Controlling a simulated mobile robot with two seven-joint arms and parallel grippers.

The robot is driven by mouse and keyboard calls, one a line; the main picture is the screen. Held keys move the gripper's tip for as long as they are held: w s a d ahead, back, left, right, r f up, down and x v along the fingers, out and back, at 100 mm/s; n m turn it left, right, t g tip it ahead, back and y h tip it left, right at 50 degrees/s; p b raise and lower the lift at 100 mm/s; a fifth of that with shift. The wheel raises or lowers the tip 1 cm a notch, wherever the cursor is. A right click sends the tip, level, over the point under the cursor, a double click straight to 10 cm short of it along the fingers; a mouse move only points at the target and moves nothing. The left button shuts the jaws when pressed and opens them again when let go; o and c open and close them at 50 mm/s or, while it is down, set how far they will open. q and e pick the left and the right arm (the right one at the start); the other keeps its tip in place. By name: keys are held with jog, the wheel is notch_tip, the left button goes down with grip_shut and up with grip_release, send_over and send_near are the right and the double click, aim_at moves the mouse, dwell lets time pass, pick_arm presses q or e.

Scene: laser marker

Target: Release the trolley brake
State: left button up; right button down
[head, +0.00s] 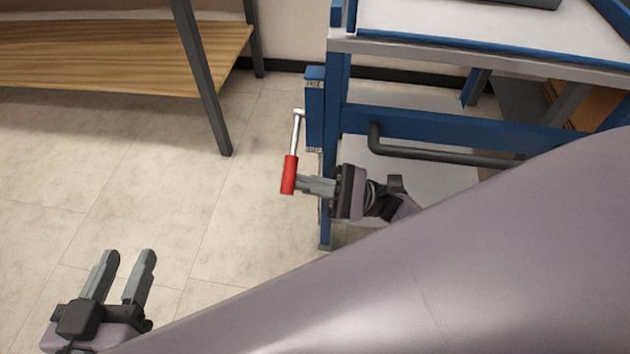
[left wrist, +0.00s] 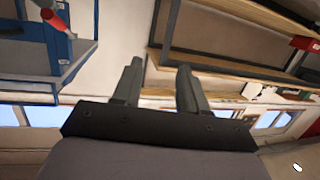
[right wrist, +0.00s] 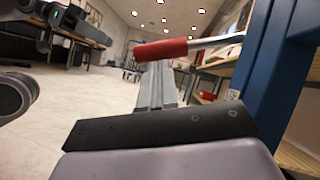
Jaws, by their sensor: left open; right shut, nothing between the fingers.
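The trolley (head: 425,44) is a blue frame with a pale top. Its brake lever has a red grip (head: 289,174) on a silver rod (head: 298,128) and hangs beside the blue post, grip downward and slightly left. My right gripper (head: 300,185) is shut and empty. Its fingertips are at the red grip, close to or touching it; contact is unclear. In the right wrist view the red grip (right wrist: 161,50) lies across just beyond the closed fingers. My left gripper (head: 127,258) is open and empty above the floor at lower left. The red grip also shows in the left wrist view (left wrist: 53,20).
A wooden-shelved table (head: 120,58) with a dark leg (head: 205,85) stands at the upper left. The tiled floor (head: 150,180) between it and the trolley is clear. A dark bent bar (head: 440,155) runs under the trolley's top. My own large arm link covers the lower right.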

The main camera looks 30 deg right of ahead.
pick_arm(q)
jog(key=shift+w+d+r+n+g+p, duration=0.15)
jog(key=shift+d+n+g+p, duration=0.4)
jog(key=shift+p, duration=1.9)
jog(key=shift+w+d+r+n+g+p, duration=0.2)
jog(key=shift+g+p, duration=0.55)
jog(key=shift+p, duration=1.65)
pick_arm(e)
notch_tip(320, 180, up, 10)
jog(key=s+a+m+t+h, duration=0.1)
jog(key=m+t+h, duration=0.3)
jog(key=m+t, duration=0.5)
jog(key=shift+s+a+f+m+h, duration=0.2)
jog(key=shift+s+a+m+h, duration=0.4)
jog(key=shift+m, duration=1.7)
pick_arm(q)
jog(key=shift+s+a, duration=0.1)
pick_arm(e)
jog(key=shift+s+d+r, duration=0.1)
jog(key=shift+d+r, duration=0.15)
jog(key=shift+d, duration=0.05)
pick_arm(q)
jog(key=shift+f, duration=0.15)
pick_arm(e)
jog(key=shift+y, duration=0.4)
